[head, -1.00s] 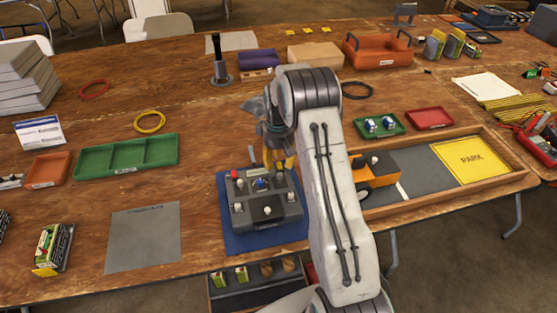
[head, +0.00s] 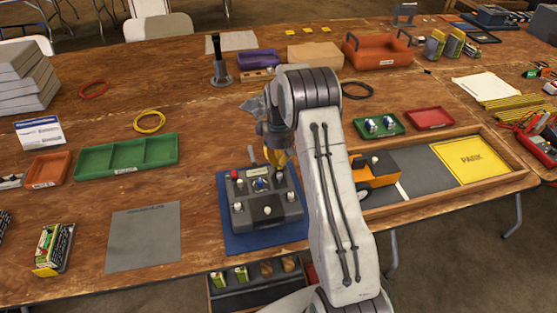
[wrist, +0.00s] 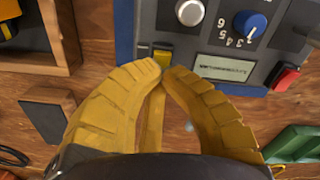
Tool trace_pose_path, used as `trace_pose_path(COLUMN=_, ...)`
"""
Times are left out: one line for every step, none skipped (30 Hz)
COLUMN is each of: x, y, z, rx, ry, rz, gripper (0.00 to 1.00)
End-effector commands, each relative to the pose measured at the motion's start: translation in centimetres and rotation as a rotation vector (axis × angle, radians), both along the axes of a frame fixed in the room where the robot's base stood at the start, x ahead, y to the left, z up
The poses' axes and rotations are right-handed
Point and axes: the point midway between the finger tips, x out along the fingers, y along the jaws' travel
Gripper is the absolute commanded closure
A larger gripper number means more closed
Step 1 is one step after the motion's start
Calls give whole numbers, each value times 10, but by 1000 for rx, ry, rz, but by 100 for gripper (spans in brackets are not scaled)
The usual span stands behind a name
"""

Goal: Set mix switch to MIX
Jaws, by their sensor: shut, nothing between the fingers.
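A dark grey control box (head: 266,222) lies on a blue mat (head: 233,243) on the table. It carries a blue knob (head: 261,184), pale knobs and a red button (head: 236,174). In the wrist view the box's blue numbered knob (wrist: 250,24), small display (wrist: 226,68) and red button (wrist: 286,77) show. A yellow switch (wrist: 163,56) sits at the box's near edge there, right at my fingertips. I cannot tell if they touch it. My gripper (wrist: 161,69) is shut and empty, its yellow fingers over the box's far right edge in the head view (head: 281,166). The switch labels are too small to read.
A wooden-framed tray with an orange vehicle (head: 378,167) and a yellow PARK pad (head: 470,160) lies right of my arm. A green tray (head: 127,157) and a grey mat (head: 143,238) lie left.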

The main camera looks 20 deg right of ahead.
Motion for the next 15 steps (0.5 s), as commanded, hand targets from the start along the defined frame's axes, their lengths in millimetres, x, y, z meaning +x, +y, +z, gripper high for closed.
trace_pose_path(x=-1, y=0, z=-1, rx=0, ry=3, rz=0, gripper=96)
trace_pose_path(x=-1, y=0, z=-1, rx=1, ry=3, rz=0, gripper=94)
trace_pose_path(x=-1, y=0, z=-1, rx=1, ry=4, rz=0, gripper=90)
trace_pose_path(x=-1, y=0, z=-1, rx=1, ry=4, rz=0, gripper=88)
trace_pose_path(x=-1, y=0, z=-2, rx=1, ry=4, rz=0, gripper=85)
trace_pose_path(x=-1, y=0, z=-2, rx=1, ry=4, rz=0, gripper=81)
trace_pose_path(x=-1, y=0, z=-2, rx=1, ry=4, rz=0, gripper=79)
trace_pose_path(x=-1, y=0, z=-1, rx=1, ry=4, rz=0, gripper=76)
trace_pose_path(x=-1, y=0, z=-1, rx=1, ry=4, rz=0, gripper=72)
trace_pose_path(x=-1, y=0, z=-1, rx=1, ry=4, rz=0, gripper=70)
trace_pose_path(x=-1, y=0, z=-1, rx=1, ry=4, rz=0, gripper=67)
trace_pose_path(x=-1, y=0, z=-1, rx=1, ry=4, rz=0, gripper=64)
trace_pose_path(x=-1, y=0, z=-1, rx=1, ry=3, rz=0, gripper=61)
trace_pose_path(x=-1, y=0, z=-1, rx=0, ry=3, rz=0, gripper=58)
trace_pose_path(x=-1, y=0, z=-1, rx=0, ry=3, rz=0, gripper=58)
